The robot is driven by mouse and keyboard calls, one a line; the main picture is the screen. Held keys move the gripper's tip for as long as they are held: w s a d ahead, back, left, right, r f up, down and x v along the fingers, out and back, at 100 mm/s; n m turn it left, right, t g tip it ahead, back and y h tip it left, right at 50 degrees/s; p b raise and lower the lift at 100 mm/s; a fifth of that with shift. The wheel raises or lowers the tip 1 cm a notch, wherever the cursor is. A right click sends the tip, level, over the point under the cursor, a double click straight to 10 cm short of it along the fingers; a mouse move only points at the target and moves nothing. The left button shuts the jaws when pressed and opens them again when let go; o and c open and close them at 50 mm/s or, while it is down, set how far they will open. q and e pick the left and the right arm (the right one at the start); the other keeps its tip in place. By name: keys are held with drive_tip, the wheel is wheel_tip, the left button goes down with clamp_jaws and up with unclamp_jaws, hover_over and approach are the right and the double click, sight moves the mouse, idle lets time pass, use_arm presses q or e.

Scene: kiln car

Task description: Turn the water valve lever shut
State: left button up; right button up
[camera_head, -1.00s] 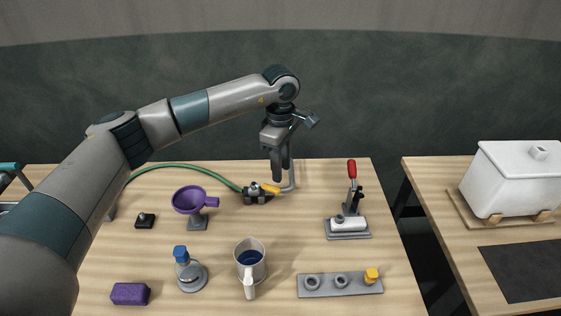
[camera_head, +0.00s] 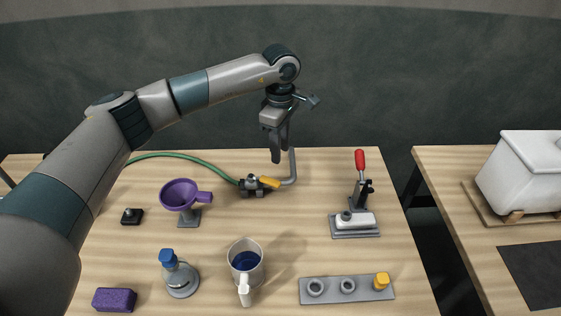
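The water valve (camera_head: 250,187) is a small dark fitting at the back of the bench, between a green hose and a grey bent pipe. Its yellow lever (camera_head: 269,182) points right and slightly toward the front, roughly along the line toward the pipe. My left gripper (camera_head: 278,158) points down above and slightly behind the lever, with a visible gap between fingertips and lever. Its fingers overlap from this angle, so their opening is unclear; nothing shows in them. My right gripper is not in view.
The green hose (camera_head: 187,157) runs left from the valve and the grey pipe (camera_head: 292,168) rises close to my gripper. A purple funnel (camera_head: 179,194) stands left, a mug (camera_head: 245,262) in front, and a red-handled clamp (camera_head: 360,162) right. The bench between valve and clamp is clear.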

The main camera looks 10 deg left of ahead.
sight(280, 183)
use_arm(q)
drive_tip(key=f+b, duration=0.2)
drive_tip(key=f, duration=0.1)
drive_tip(key=f+b, duration=0.2)
drive_tip(key=shift+w, duration=0.25)
drive_tip(key=shift+f, duration=0.15)
wheel_tip(280, 183, down, 8)
drive_tip(key=b, duration=0.2)
idle(1.0)
drive_tip(key=shift+a+f+b, duration=0.1)
drive_tip(key=shift+f+b, duration=0.2)
drive_tip(key=shift+b, duration=0.25)
